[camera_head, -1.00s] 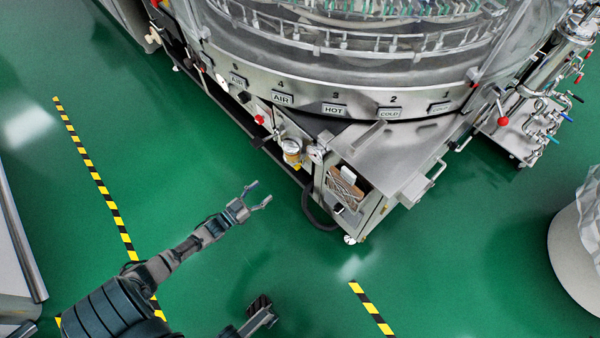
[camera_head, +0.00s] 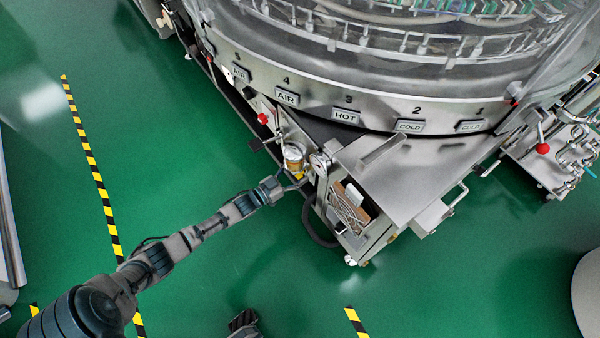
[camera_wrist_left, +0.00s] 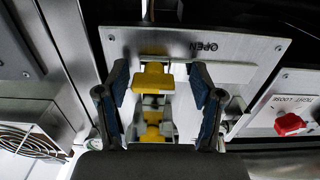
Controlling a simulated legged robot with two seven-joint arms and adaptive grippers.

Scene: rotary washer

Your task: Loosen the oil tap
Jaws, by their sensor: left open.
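A yellow tap (camera_wrist_left: 153,78) sits on a metal panel marked OPEN in the left wrist view. In the head view its yellow part (camera_head: 298,175) shows below a round amber cup (camera_head: 294,153) on the washer's front. My left gripper (camera_head: 288,185) reaches the washer front there. In the left wrist view the left gripper (camera_wrist_left: 160,95) is open, one blue-padded finger on each side of the yellow tap, with visible gaps. My right gripper (camera_head: 243,321) shows partly at the bottom edge, low over the floor; its fingers are unclear.
A red knob (camera_wrist_left: 290,123) beside the words TIGHT LOOSE is on the neighbouring panel. A gauge (camera_head: 320,160) and an open-sided box (camera_head: 355,205) stand right of the tap. A dark hose (camera_head: 312,228) hangs below.

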